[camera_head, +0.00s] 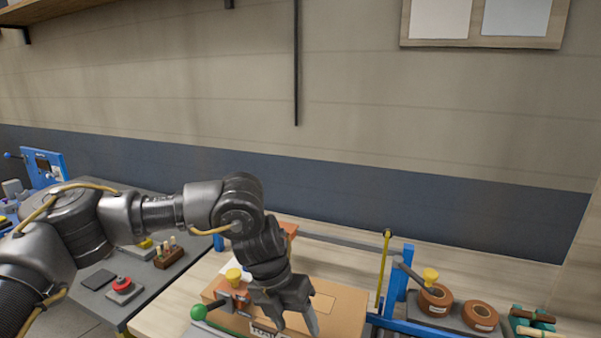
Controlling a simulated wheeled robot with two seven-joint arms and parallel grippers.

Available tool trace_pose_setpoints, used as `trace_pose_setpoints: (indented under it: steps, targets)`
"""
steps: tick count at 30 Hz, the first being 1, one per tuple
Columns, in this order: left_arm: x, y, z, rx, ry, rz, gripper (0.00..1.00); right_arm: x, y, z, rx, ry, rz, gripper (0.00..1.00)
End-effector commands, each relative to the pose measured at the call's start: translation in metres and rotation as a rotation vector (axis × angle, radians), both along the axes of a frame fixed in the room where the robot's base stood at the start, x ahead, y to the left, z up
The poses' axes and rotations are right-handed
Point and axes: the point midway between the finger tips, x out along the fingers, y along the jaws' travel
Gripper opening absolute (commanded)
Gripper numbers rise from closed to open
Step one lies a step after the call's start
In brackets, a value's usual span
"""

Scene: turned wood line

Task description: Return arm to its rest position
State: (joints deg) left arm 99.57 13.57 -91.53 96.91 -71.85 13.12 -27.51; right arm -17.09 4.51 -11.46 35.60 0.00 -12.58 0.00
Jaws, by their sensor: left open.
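My left arm comes in from the left and reaches over the bench. My left gripper (294,322) is open, with its fingers pointing down over a brown box-like piece (345,304). A dark-lettered label on that piece is partly hidden by the fingers. I cannot tell whether the fingers touch it; nothing shows between them. My right gripper is not in view.
A green-knobbed lever (198,312) and a yellow knob (233,275) are close left of the gripper. A yellow rod (383,268), blue fixture (396,283) and brown rings (480,314) are right. A red button (122,283) and pegged block (169,258) are left.

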Motion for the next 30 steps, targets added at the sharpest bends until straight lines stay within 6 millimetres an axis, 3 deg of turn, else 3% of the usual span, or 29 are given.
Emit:
trace_pose_setpoints:
  steps: [4,9,12,15,19,23,26,30]
  targets:
    - [-0.035,-0.059,-0.034,-0.211,0.045,0.002,0.59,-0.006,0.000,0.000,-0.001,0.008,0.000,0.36]
    - [-0.076,-0.131,-0.039,-0.556,0.131,0.148,0.59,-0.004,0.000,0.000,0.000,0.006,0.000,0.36]
    - [-0.086,-0.154,-0.028,-0.747,0.200,0.313,0.59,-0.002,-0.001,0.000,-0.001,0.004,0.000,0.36]
    - [-0.083,-0.160,-0.017,-0.915,0.279,0.530,0.59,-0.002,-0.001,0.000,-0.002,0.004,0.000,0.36]
    - [-0.066,-0.140,-0.015,-1.077,0.390,0.880,0.59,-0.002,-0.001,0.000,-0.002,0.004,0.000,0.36]
    - [-0.048,-0.092,-0.037,-1.164,0.502,1.291,0.59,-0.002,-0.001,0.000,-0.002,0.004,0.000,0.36]
    - [-0.043,-0.040,-0.072,-1.172,0.579,1.637,0.59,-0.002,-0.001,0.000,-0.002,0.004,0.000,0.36]
    - [-0.066,0.046,-0.138,-1.090,0.656,2.143,0.59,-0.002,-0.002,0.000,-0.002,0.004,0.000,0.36]
